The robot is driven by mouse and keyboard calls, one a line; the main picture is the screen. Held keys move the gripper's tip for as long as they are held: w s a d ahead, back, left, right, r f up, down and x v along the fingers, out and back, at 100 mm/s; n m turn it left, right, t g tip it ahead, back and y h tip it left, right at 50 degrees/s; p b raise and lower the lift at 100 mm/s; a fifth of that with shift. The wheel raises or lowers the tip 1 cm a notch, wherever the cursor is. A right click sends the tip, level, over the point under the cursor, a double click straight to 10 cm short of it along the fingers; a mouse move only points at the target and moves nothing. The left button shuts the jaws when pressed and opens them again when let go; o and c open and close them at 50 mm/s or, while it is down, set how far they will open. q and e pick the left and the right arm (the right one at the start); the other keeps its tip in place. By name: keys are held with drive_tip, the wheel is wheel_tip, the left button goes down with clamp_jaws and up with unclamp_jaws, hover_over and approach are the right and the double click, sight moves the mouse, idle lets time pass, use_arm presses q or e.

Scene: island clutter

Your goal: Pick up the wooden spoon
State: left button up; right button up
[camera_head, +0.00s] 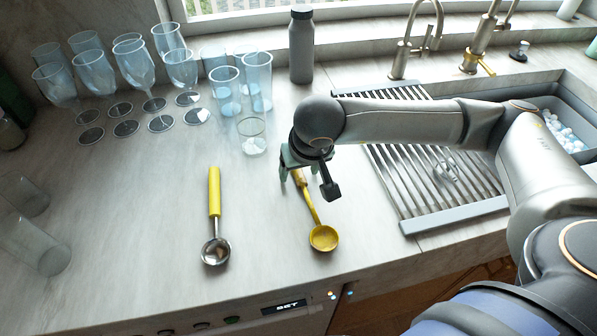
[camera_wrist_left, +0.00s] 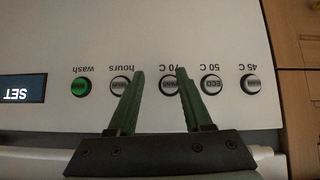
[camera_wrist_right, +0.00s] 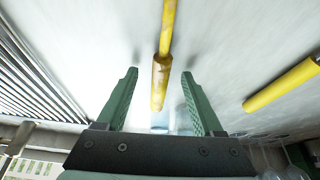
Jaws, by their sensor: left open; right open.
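The yellow spoon (camera_head: 323,237) lies on the counter, its round bowl toward the front edge and its wooden-looking handle pointing back. My right gripper (camera_head: 300,174) is open over the handle end and partly hides it in the head view. In the right wrist view the handle (camera_wrist_right: 161,82) runs between the two open green fingers (camera_wrist_right: 159,75), with a gap on each side. Whether the fingertips are down at handle height is unclear. My left gripper (camera_wrist_left: 160,73) is open and empty, facing a control panel; it is outside the head view.
A scoop with a yellow handle (camera_head: 214,192) lies left of the spoon. A clear glass (camera_head: 252,136) stands behind, with several glasses farther left. A grey bottle (camera_head: 301,45) stands at the back. A slatted drying rack (camera_head: 408,225) lies right. The appliance panel (camera_wrist_left: 225,45) faces my left gripper.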

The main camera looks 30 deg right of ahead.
clamp_jaws()
idle(0.5)
